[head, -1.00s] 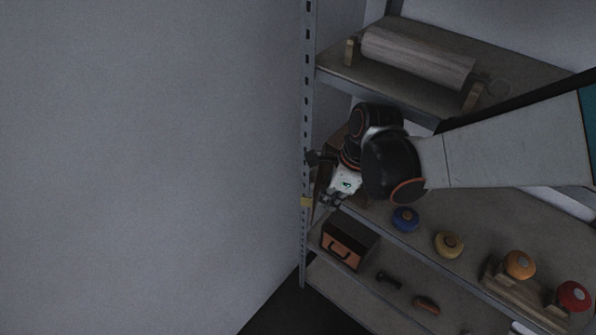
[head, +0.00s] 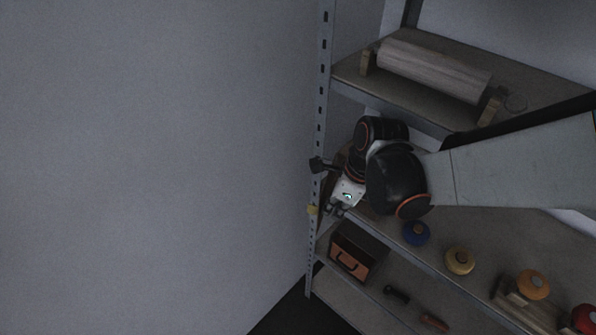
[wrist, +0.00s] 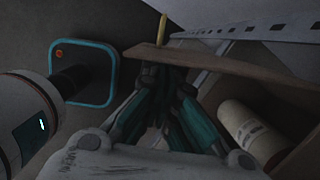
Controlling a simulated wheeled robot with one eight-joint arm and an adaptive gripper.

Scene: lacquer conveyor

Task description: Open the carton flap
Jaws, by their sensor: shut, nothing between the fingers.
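In the wrist view, the carton's brown flap (wrist: 235,67) runs across the middle as a long thin board. Right of my fingers is an open space with a pale cylinder (wrist: 246,130) lying in it. My gripper (wrist: 170,78) is shut and empty, its fingertips at the near edge of the flap's left part; I cannot tell whether they touch it. In the head view, my gripper (head: 335,209) is at the left end of the middle shelf, beside the metal post. The carton is mostly hidden there behind my wrist.
The perforated metal post (head: 325,75) stands close left of my gripper. A wooden roller (head: 435,70) lies on the shelf above. A blue knob (head: 416,232) and a yellow knob (head: 460,261) sit to the right. A drawer box (head: 352,256) is below.

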